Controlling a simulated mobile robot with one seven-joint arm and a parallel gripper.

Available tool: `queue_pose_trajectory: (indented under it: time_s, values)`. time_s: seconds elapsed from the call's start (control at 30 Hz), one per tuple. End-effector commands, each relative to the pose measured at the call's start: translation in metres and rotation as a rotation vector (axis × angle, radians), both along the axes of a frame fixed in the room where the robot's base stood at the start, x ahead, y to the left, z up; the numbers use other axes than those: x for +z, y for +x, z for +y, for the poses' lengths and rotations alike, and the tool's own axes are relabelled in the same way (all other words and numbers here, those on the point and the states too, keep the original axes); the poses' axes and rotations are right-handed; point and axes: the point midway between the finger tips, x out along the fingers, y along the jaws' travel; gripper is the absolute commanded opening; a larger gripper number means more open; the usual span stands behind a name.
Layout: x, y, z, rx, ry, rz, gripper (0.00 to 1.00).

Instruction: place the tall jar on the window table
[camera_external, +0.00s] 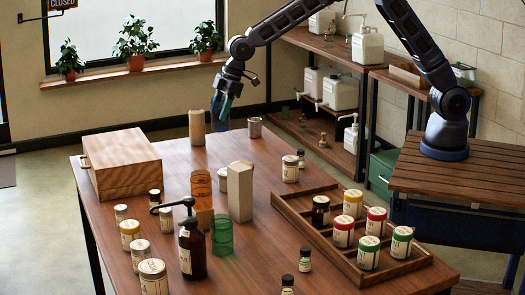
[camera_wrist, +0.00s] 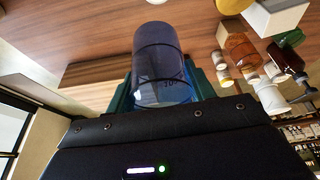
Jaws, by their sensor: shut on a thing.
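My gripper (camera_external: 228,101) is at the far edge of the big wooden table (camera_external: 285,225), the table on the window side of the room. It is shut on a tall blue see-through jar (camera_external: 217,122). In the wrist view the jar (camera_wrist: 163,65) sits between the green fingers, with dark bands and faint print on it. In the external view it hangs below the fingers, just right of a tan cylinder (camera_external: 197,128). Its lower end is near the table's back edge; I cannot tell whether it touches the table.
A wooden box (camera_external: 121,164) fills the table's back left. Bottles, a pale carton (camera_external: 240,191), a green glass (camera_external: 222,235) and a jar tray (camera_external: 400,270) crowd the middle and front. Bare wood shows between box and carton.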

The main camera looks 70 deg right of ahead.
Motion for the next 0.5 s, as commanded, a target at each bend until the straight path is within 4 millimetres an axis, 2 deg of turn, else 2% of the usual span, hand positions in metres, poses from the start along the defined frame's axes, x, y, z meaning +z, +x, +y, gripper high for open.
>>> queue_pose_trajectory:
  time_s: [0.03, 0.23, 0.5]
  values:
    - [0.001, 0.006, -0.024, -0.036, 0.000, -0.001, 0.24]
    - [0.001, 0.022, -0.110, -0.180, 0.002, -0.004, 0.24]
    - [0.000, 0.025, -0.229, -0.378, 0.007, -0.004, 0.24]
